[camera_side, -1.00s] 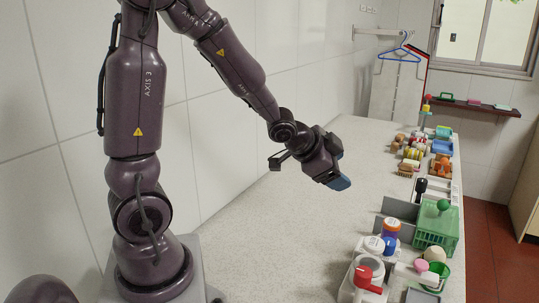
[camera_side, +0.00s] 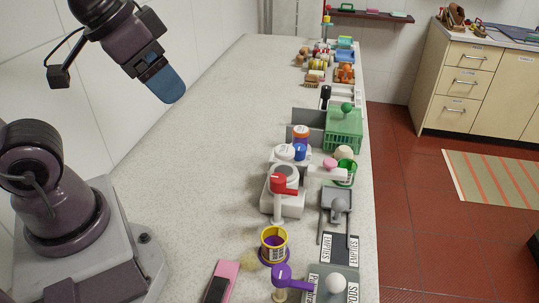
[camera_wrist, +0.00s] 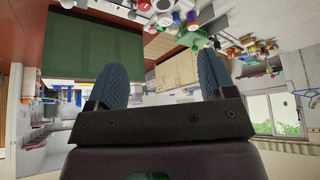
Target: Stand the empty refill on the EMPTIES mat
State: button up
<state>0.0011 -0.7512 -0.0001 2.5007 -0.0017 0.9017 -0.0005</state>
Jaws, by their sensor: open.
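The dark EMPTIES mat (camera_side: 341,246), with white lettering at its sides, lies near the front right of the counter. I cannot tell which item is the empty refill. A yellow-and-purple round container (camera_side: 273,246) stands left of the mat. A purple-handled item (camera_side: 283,275) and a white ball (camera_side: 336,284) are in front of the mat. My gripper (camera_side: 164,79) is high at the upper left, well away from these things. In the wrist view its two blue fingers (camera_wrist: 162,78) are wide apart with nothing held between them.
A red-handled dispenser (camera_side: 285,182), a grey scoop-like item (camera_side: 337,203), white jars and a green basket (camera_side: 343,130) line the counter's right side. A pink-and-black item (camera_side: 221,281) lies at the front. The speckled counter (camera_side: 205,155) is bare in its middle and left.

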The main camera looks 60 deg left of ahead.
jog(key=shift+d, duration=0.1)
jog(key=w+d+f+n+h, duration=0.1)
jog(key=w+d+f+h, duration=0.1)
jog(key=w+d+f, duration=0.55)
jog(key=w+d+f+n+h, duration=0.1)
jog(key=w+d+f, duration=0.2)
jog(key=d+f, duration=0.85)
jog(key=n+t+y, duration=0.5)
jog(key=n+y, duration=0.2)
jog(key=y, duration=0.6)
send_near(283, 154)
jog(key=x, duration=0.4)
jog(key=r+x, duration=0.1)
jog(key=x, duration=0.1)
jog(key=shift+w, duration=0.25)
jog(key=x, duration=0.2)
jog(key=f+x, duration=0.1)
jog(key=x, duration=0.2)
jog(key=shift+a+f, duration=0.1)
jog(key=shift+a, duration=0.1)
